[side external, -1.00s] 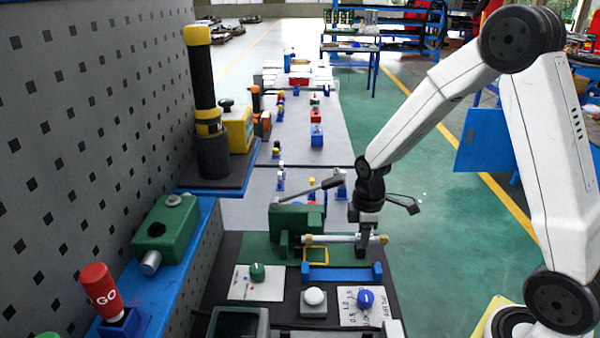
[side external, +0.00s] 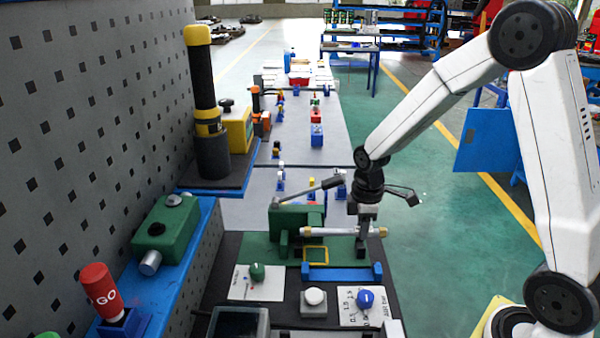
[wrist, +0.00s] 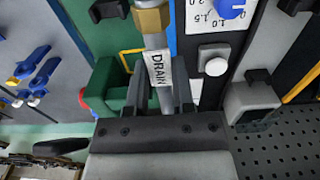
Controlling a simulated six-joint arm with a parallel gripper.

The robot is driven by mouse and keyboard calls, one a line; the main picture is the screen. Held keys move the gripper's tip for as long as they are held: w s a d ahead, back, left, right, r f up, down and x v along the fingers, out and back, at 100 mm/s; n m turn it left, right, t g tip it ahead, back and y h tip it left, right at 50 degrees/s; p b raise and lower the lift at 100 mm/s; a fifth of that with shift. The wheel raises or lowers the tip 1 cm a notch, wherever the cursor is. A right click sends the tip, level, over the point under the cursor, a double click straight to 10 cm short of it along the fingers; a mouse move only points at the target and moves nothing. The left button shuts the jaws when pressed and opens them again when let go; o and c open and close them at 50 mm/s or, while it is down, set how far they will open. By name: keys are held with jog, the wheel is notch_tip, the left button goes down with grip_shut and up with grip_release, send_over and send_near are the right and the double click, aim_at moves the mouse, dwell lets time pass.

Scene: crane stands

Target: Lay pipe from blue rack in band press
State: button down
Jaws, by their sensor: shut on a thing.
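My gripper (side external: 363,240) is shut on the pipe, a light grey tube (side external: 335,232) with brass-coloured ends, lying level above the green base. In the wrist view, the pipe (wrist: 158,70) runs between my fingers (wrist: 157,88), with a DRAIN label and a brass nut (wrist: 152,18) showing. The blue rack (side external: 342,273), with a raised post at each end, stands below and nearer the camera and looks empty. The green band press (side external: 296,222) with its grey lever (side external: 310,191) is at the left; the pipe's left end is close to it. Whether they touch is unclear.
A yellow square outline (side external: 316,254) marks the green base. A white button (side external: 314,297), a green knob (side external: 257,271) and a blue dial (side external: 366,298) are in front. A grey panel (side external: 80,120) with a blue shelf (side external: 170,270) bounds the left.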

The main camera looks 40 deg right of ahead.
jog(key=w, duration=0.1)
jog(key=w+f, duration=0.1)
jog(key=w, duration=0.1)
jog(key=shift+w+a, duration=0.15)
jog(key=shift+w, duration=0.05)
jog(key=shift+f, duration=0.1)
dwell(0.3)
jog(key=shift+f, duration=3.15)
jog(key=shift+w+d, duration=1.75)
jog(key=shift+d, duration=0.1)
jog(key=shift+f, duration=0.95)
jog(key=shift+c, duration=2)
grip_release()
